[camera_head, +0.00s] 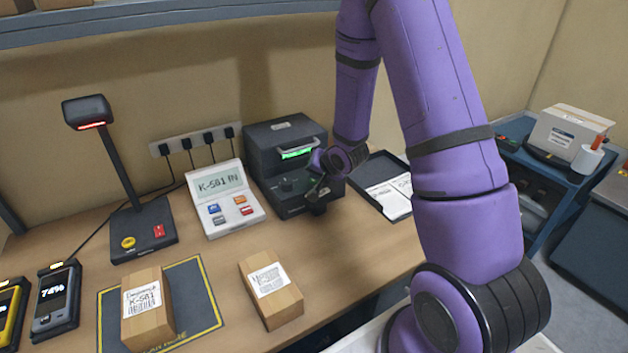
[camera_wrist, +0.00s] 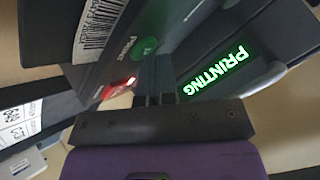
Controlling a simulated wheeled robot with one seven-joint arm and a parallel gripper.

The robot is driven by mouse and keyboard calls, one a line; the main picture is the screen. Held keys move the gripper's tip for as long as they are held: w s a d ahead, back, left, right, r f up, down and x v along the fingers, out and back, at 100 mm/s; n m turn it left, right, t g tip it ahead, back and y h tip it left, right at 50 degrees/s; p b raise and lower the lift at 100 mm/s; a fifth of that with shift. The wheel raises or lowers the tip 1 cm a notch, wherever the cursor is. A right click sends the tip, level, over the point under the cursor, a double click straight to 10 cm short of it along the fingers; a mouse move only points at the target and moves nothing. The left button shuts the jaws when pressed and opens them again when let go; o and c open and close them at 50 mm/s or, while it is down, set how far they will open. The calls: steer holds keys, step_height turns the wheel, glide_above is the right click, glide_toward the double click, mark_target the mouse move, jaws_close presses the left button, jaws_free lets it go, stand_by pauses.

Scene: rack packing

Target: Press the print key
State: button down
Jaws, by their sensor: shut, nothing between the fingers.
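The dark label printer (camera_head: 268,150) stands at the back of the bench, with a green-lit display on its front. In the wrist view the printer's display (camera_wrist: 215,70) reads "PRINTING". A round green key (camera_wrist: 145,47) and a red lit part (camera_wrist: 118,90) also show there. My gripper (camera_head: 318,196) is shut and empty, close to the printer's front. Its fingers (camera_wrist: 154,80) point at the printer's front in the wrist view; whether they touch it is unclear. The gripper and wrist hide part of that front.
A white terminal (camera_head: 235,222) showing "K-581 IN" stands left of the printer. A dark tray (camera_head: 367,172) with labels lies to the right. Two boxed parcels (camera_head: 150,318) (camera_head: 272,303), a scanner stand (camera_head: 140,238) and handheld devices (camera_head: 54,312) stand in front and left. A shelf (camera_head: 150,17) overhangs.

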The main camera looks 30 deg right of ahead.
steer(key=shift+r, duration=0.8)
steer(key=shift+r, duration=0.1)
steer(key=shift+r, duration=2.4)
